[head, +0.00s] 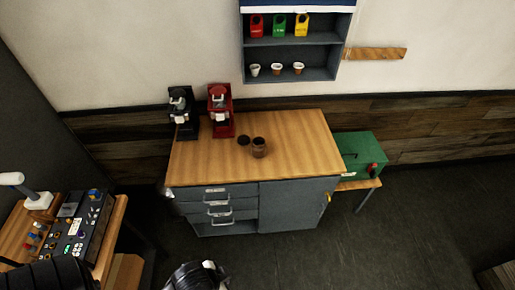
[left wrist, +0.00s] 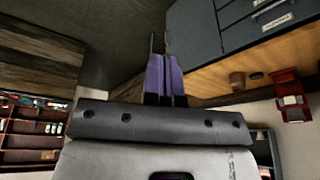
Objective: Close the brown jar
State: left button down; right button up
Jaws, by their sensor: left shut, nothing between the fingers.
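The brown jar (head: 259,147) stands upright on the wooden top of the grey cabinet, and its mouth looks uncovered. A dark round lid (head: 243,141) lies flat on the top just left of the jar. In the left wrist view, which is upside down, the jar (left wrist: 237,79) and the lid (left wrist: 257,75) show small, well beyond the fingers. My left gripper (left wrist: 165,65) has purple fingers, shut with nothing between them, and is clear of the jar and lid. I cannot make out its fingers in the head view. My right gripper is in neither view.
A black brewer (head: 183,110) and a red brewer (head: 220,110) stand at the back left of the cabinet top (head: 300,145). The top's right side is clear. A green box (head: 360,153) sits to the right. A control panel (head: 82,225) is at lower left.

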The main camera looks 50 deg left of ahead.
pick_arm(q)
jog(key=c, duration=1.8)
grip_release()
jog(key=o, duration=1.8)
